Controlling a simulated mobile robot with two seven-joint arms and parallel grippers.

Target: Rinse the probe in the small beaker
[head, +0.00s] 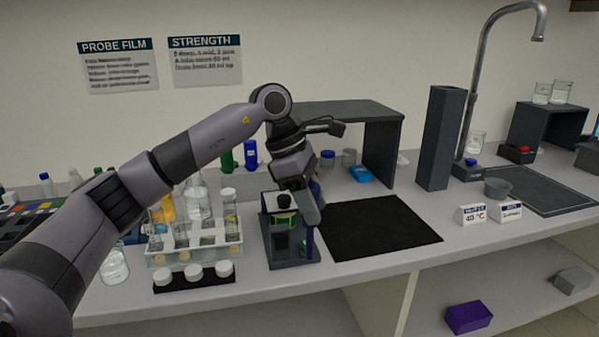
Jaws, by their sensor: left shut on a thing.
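My left gripper (308,218) reaches down at the right side of a dark stand (290,258) near the bench's front. It is shut on a slim dark piece (308,241), mostly hidden by the fingers; I cannot tell for sure that it is the probe. A clear glass beaker (115,265) stands at the left, partly behind my arm. I cannot tell which is the small beaker. My right gripper is out of view.
A clear rack (195,254) of vials stands left of the stand, with white caps on a black strip (194,284) in front. A bare black mat (378,228) lies to the right. A grey shelf (365,112) and a tall dark block (440,140) stand behind.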

